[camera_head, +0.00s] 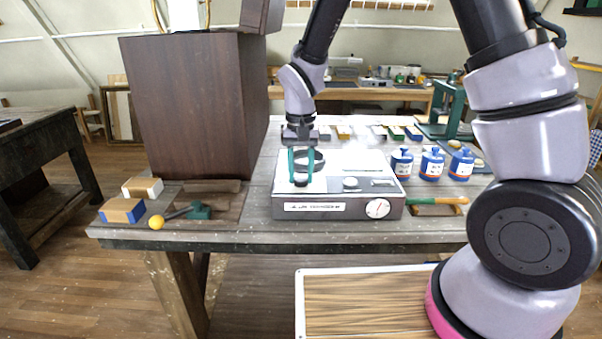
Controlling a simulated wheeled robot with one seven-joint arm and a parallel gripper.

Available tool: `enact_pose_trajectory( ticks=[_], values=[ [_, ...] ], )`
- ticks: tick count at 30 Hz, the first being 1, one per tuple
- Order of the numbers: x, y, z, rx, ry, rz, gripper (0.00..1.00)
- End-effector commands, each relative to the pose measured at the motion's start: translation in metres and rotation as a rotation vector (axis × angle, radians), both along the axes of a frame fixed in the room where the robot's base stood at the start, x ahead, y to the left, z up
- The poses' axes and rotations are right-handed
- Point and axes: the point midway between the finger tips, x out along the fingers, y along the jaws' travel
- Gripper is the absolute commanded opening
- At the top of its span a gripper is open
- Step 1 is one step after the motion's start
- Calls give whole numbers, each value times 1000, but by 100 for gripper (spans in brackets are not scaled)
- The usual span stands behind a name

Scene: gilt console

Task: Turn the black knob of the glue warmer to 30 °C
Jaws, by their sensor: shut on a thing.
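The glue warmer (345,208) is a low silver box with a pale top on the workbench, with a label strip on its front. A round white dial (377,208) with a red mark sits at its front right corner; its reading is too small to tell. My gripper (302,179) points down over the left part of the warmer's top, its teal fingers shut on the black knob (301,183). The fingers partly hide the knob, and I cannot make out its pointer or scale. A small rounded metal part (350,183) sits on the top, right of the knob.
A dark wooden cabinet (195,105), two blocks (122,210) and a mallet (198,211) are to the left. A dark ring (308,157) shows behind the fingers.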

Motion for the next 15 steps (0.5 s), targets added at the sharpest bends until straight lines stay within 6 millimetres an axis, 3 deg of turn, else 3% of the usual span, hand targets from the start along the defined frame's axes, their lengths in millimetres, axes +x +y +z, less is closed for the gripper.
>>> enact_pose_trajectory(
  ticks=[15],
  values=[
    [1,1,1,1,-1,487,0]
  ],
)
